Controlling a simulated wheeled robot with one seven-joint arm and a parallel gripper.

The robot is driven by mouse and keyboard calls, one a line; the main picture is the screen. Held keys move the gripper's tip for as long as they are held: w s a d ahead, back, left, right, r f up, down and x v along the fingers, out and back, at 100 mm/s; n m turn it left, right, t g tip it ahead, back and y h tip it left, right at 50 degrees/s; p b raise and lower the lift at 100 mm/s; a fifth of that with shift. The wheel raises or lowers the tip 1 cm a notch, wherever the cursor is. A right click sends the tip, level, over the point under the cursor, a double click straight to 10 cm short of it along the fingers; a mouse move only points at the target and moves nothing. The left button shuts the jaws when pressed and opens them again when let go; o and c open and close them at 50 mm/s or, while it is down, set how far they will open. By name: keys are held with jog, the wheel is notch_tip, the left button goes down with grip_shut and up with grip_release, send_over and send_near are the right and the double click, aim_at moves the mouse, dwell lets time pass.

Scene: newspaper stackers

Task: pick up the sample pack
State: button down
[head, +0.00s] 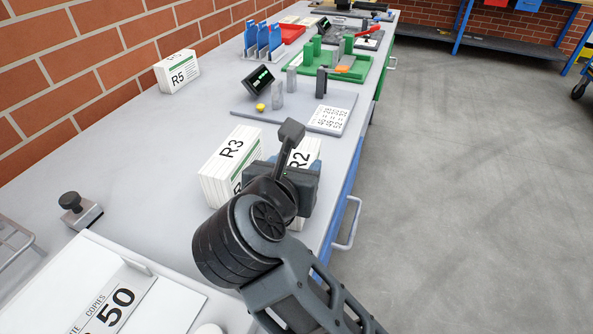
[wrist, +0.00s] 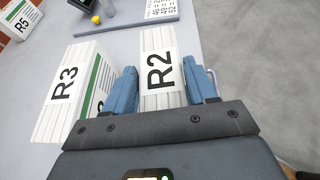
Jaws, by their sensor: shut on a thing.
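My gripper (head: 284,182) is shut on a white pack marked R2 (head: 306,153), near the bench's right edge. In the wrist view the R2 pack (wrist: 162,102) is upright between the two blue fingers (wrist: 163,84), one on each side. My gripper hides much of it in the head view, and I cannot tell whether it still touches the bench. A similar pack marked R3 (head: 220,182) stands just left of it, with a green stripe on its side. Another marked R5 (head: 178,78) stands by the brick wall. No label reads sample.
A white board marked 50 (head: 170,305) lies at the front left, beside a metal block with a black knob (head: 80,211). Beyond the packs is a grey plate (head: 240,110) with a small screen and yellow button. Open floor lies right of the bench.

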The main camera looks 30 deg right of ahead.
jog(key=shift+r, duration=0.7)
notch_tip(320, 180, up, 3)
jog(key=shift+f, duration=0.2)
jog(key=s+d+r+p, duration=0.6)
jog(key=s+r, duration=0.1)
jog(key=s, duration=0.2)
jog(key=shift+d, duration=0.35)
jog(key=shift+s+p, duration=0.15)
jog(key=shift+p, duration=0.15)
